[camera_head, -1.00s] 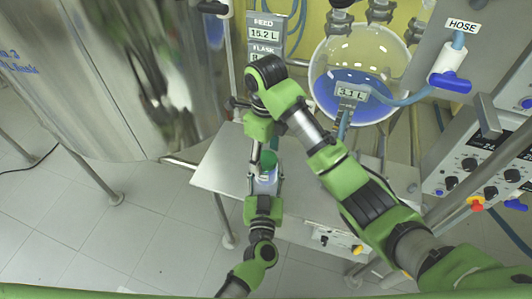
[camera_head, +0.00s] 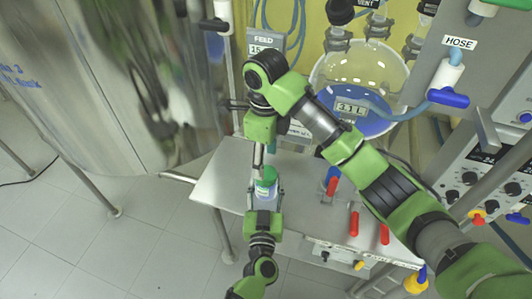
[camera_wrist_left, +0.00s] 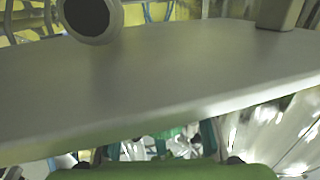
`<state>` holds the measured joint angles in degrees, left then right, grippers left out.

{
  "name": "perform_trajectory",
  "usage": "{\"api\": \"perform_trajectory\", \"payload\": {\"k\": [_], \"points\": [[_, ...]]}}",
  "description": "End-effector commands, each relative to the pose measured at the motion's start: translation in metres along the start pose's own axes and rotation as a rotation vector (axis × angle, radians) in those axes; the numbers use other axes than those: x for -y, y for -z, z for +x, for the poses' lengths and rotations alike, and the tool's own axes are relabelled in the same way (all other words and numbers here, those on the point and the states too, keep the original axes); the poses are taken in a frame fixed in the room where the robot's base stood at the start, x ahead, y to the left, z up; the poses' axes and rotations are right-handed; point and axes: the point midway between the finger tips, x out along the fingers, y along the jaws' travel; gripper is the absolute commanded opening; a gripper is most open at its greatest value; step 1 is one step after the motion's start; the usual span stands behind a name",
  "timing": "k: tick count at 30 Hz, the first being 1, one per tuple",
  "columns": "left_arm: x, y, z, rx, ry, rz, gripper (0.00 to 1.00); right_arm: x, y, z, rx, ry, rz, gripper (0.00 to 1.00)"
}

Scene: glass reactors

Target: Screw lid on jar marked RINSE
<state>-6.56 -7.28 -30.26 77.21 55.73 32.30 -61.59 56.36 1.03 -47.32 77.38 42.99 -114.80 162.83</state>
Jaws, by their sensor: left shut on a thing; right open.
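A small clear jar (camera_head: 263,199) with a green lid (camera_head: 265,187) on its top stands low in the middle of the head view, over the grey shelf. I cannot tell how tightly the lid sits, and no RINSE mark is readable. My left gripper (camera_head: 263,205) comes up from below and is shut on the jar. My right gripper (camera_head: 258,160) points down just above the lid and is open; whether a fingertip touches the lid is unclear. The jar is not clearly recognisable in the left wrist view.
The grey shelf (camera_head: 225,180) lies under the jar, with red-handled parts (camera_head: 354,223) to the right. A large metal tank (camera_head: 120,90) stands left. A round glass flask with blue liquid (camera_head: 365,115) and a control panel (camera_head: 480,180) are behind and right.

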Motion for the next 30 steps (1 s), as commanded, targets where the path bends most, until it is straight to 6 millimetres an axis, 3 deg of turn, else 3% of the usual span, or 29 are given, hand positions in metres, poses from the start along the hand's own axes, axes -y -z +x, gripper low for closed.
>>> {"api": "perform_trajectory", "payload": {"k": [30], "points": [[0.0,0.0,0.0,0.0,0.0,0.0,0.0,0.001,-0.003,-0.022,-0.011,0.012,-2.188,0.54]]}}
